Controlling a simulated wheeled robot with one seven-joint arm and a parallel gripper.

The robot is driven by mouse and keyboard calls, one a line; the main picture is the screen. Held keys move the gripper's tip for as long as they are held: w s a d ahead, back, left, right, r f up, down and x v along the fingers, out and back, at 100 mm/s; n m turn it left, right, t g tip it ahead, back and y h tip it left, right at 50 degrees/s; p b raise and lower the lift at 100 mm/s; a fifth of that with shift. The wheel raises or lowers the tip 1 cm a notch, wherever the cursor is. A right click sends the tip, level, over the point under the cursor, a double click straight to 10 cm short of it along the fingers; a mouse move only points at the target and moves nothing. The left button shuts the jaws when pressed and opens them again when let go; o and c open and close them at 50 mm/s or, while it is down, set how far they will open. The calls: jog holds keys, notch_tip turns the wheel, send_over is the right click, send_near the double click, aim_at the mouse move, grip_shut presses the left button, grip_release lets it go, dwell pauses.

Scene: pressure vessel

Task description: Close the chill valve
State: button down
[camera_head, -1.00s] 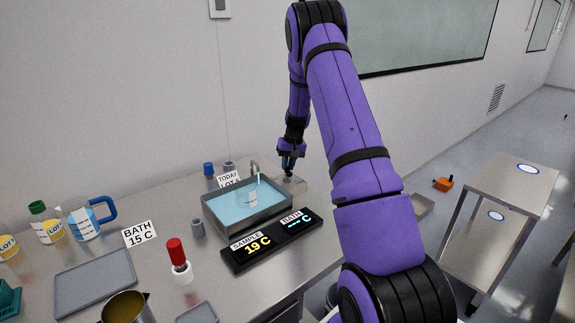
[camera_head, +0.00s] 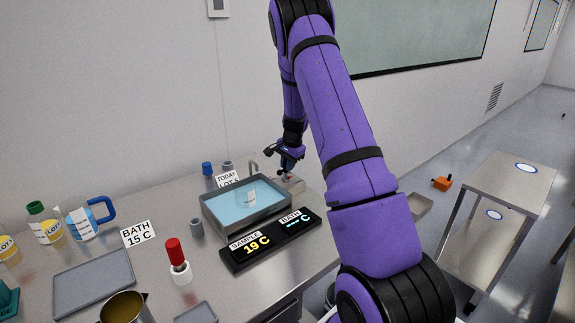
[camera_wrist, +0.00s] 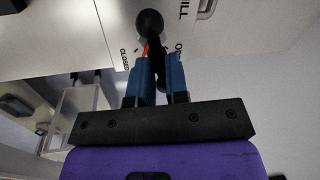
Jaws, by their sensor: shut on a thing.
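The chill valve has a black handle with a round knob (camera_wrist: 150,22) in the wrist view. A red mark shows beside the handle, between the "CLOSED" label on the left and a partly hidden "OP…" label on the right, nearer to "CLOSED". My gripper (camera_wrist: 158,72) has its two blue fingers on either side of the black handle, shut on it. In the head view my gripper (camera_head: 287,166) is at the back right corner of the bath (camera_head: 246,204); the handle is too small to make out there.
A black display (camera_head: 272,239) in front of the bath reads sample 19 C, with dashes for the bath. A red-topped item (camera_head: 176,255), a grey tray (camera_head: 93,281) and a blue-handled jug (camera_head: 84,222) stand to the left. The wall is close behind.

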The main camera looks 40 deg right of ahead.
jog(key=shift+m+h, duration=0.3)
jog(key=shift+m, duration=0.8)
jog(key=shift+s, duration=0.1)
jog(key=c, duration=1.1)
grip_release()
jog(key=shift+r, duration=0.1)
jog(key=r, duration=0.3)
jog(key=s+r, duration=0.1)
jog(key=r, duration=0.3)
jog(key=s+r, duration=0.1)
jog(key=r, duration=0.2)
jog(key=shift+a+r, duration=0.1)
jog(key=shift+r, duration=0.1)
jog(key=shift+a, duration=0.1)
